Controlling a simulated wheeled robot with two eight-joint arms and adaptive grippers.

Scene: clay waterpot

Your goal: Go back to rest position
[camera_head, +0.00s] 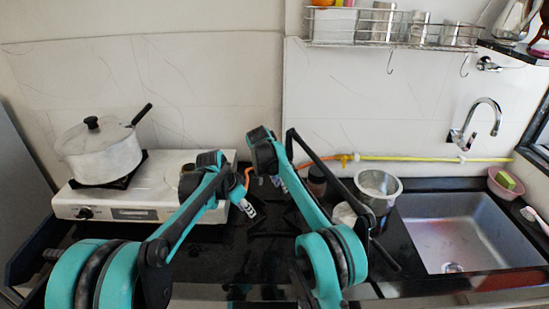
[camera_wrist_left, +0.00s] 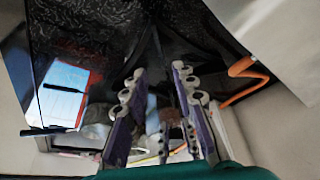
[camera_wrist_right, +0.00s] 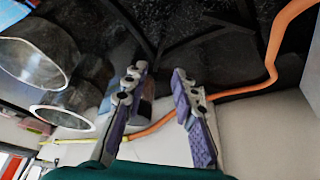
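My left gripper (camera_head: 247,208) hangs over the black counter just right of the stove. In the left wrist view its two fingers (camera_wrist_left: 158,72) are apart with nothing held between them. My right gripper (camera_head: 278,182) is a little farther back and to the right, close beside the left one. In the right wrist view its fingers (camera_wrist_right: 160,72) are also apart and empty. I see no clay waterpot clearly in any view.
A white stove (camera_head: 148,207) with a lidded pot (camera_head: 103,155) stands left. A steel vessel (camera_head: 378,187) is right of my right arm, before the sink (camera_head: 470,235). An orange hose (camera_wrist_right: 271,50) runs near the grippers. A wire rack (camera_head: 390,30) hangs on the wall.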

